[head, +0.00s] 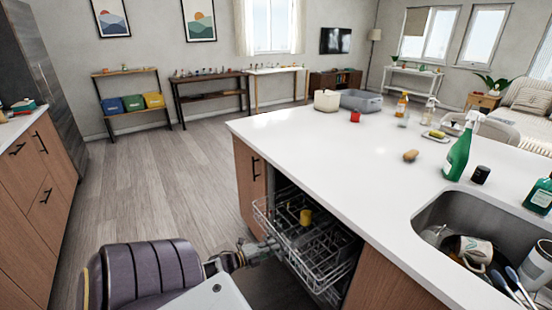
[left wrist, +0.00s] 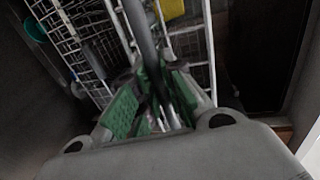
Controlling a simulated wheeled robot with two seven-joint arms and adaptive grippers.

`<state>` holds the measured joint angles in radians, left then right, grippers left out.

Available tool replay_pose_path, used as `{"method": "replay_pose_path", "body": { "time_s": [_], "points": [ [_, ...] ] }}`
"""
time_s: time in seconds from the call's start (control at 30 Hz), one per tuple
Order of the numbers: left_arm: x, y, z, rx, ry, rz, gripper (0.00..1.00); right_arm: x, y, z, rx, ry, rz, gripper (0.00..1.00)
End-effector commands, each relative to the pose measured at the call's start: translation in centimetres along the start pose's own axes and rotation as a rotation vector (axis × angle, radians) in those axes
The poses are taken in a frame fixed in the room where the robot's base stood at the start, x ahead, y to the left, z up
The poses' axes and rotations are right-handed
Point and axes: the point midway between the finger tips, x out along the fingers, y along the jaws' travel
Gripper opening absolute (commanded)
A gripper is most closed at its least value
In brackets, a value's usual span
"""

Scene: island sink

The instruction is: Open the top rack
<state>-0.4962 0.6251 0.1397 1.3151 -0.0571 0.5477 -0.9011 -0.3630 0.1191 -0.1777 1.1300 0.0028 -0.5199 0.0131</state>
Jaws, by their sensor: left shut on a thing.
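The top rack (head: 322,243) is a white wire basket in the dishwasher under the island counter, and it sticks out partway past the counter front. My left gripper (head: 270,244) reaches in from the left at the rack's front edge. In the left wrist view, the green-padded fingers of my left gripper (left wrist: 152,98) are shut around part of the rack (left wrist: 92,52). The fingers hide the exact point of contact. A yellow cup (head: 305,217) sits in the rack, and it shows partly in the left wrist view (left wrist: 171,8). My right gripper is not in view.
The white island counter (head: 320,140) overhangs the dishwasher. A sink (head: 433,212) with dishes is at the right, beside a green bottle (head: 458,155). Wooden cabinets (head: 32,190) stand at the far left. The floor (head: 165,180) between is clear.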

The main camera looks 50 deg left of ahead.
Motion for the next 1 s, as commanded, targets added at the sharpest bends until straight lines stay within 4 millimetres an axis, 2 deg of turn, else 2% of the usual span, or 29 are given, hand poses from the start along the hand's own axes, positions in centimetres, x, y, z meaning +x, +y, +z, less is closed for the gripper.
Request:
{"method": "replay_pose_path", "body": {
  "time_s": [0.57,1.0],
  "points": [
    [-5.0,1.0,0.0,0.0,-0.001,0.004,0.0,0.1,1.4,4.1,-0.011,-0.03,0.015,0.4],
    [-10.1,2.0,-0.1,-0.001,-0.001,0.004,0.0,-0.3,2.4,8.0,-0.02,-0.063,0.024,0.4]
  ]
}}
